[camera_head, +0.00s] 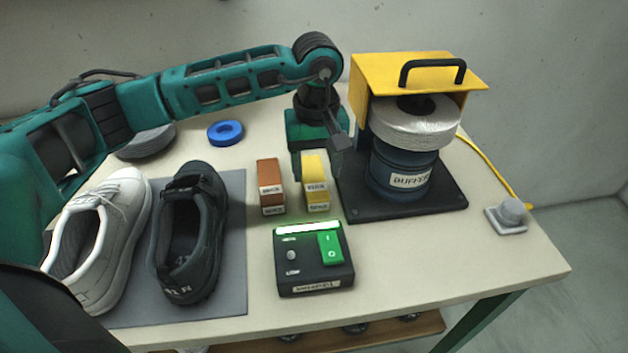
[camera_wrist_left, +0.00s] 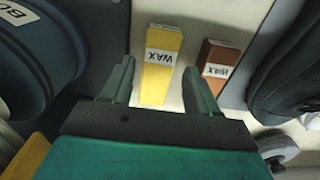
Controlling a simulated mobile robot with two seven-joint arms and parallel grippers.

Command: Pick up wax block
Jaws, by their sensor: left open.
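A yellow wax block (camera_head: 316,182) stands on the table behind the control box. It also shows in the left wrist view (camera_wrist_left: 155,90), with a white label reading WAX. A brown wax block (camera_head: 270,187) stands just left of it, and appears to its right in the left wrist view (camera_wrist_left: 216,58). My left gripper (camera_head: 320,158) is open, pointing down at the yellow block's far end. In the left wrist view its two fingers (camera_wrist_left: 158,68) are on either side of the yellow block, with no clear contact. My right gripper is not in view.
The buffer machine (camera_head: 402,175) with its yellow hood stands close right of the gripper. A control box (camera_head: 314,262) with a green switch sits in front. A white shoe (camera_head: 112,220) and a black shoe (camera_head: 190,245) rest on a grey mat at left. A blue ring (camera_head: 225,132) lies behind.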

